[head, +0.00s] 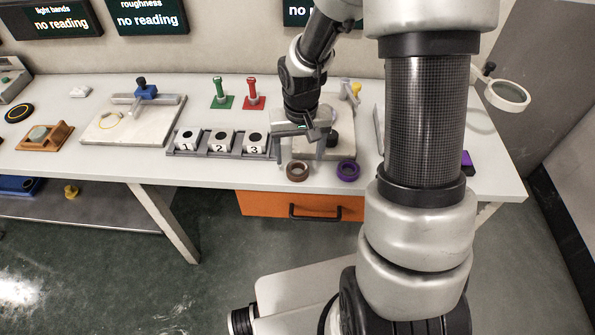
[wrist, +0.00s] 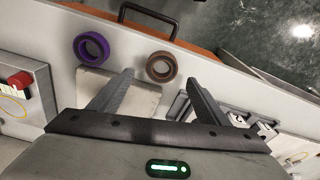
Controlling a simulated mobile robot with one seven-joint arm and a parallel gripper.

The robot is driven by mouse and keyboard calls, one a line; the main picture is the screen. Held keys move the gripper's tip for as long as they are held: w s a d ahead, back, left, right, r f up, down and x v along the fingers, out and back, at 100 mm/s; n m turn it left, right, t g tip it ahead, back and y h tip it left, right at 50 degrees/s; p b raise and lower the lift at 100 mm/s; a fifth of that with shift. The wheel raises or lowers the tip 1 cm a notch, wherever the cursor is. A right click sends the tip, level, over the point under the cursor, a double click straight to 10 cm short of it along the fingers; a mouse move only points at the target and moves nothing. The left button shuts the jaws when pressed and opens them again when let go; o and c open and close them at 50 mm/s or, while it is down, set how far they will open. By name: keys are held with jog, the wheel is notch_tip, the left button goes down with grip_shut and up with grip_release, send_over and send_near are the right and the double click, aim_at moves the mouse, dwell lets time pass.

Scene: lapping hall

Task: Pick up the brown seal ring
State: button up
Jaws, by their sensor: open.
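The brown seal ring (head: 297,171) lies flat near the front edge of the white bench. In the wrist view the brown ring (wrist: 161,67) lies beyond my fingertips, between their lines and nearer the right one. My gripper (head: 303,150) is open and empty, just behind the ring in the head view. In the wrist view my gripper (wrist: 160,80) shows two parted fingers, with neither touching the ring. A purple ring (head: 347,171) lies to the right of the brown one; in the wrist view the purple ring (wrist: 91,48) is on the left.
A rack (head: 219,142) with blocks numbered 1, 2 and 3 stands left of my gripper. A light plate (wrist: 120,97) lies under and behind my fingers. Green (head: 219,93) and red (head: 253,94) handled tools stand behind the rack. An orange drawer (head: 275,206) hangs below the bench edge.

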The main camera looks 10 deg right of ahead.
aim_at(294, 177)
notch_tip(294, 177, down, 4)
jog(key=shift+w+a+b, duration=0.1)
jog(key=shift+a+b, duration=0.05)
jog(key=shift+b, duration=0.25)
jog(key=shift+w+f, duration=0.1)
jog(key=shift+f, duration=0.45)
jog(key=c, duration=1.2)
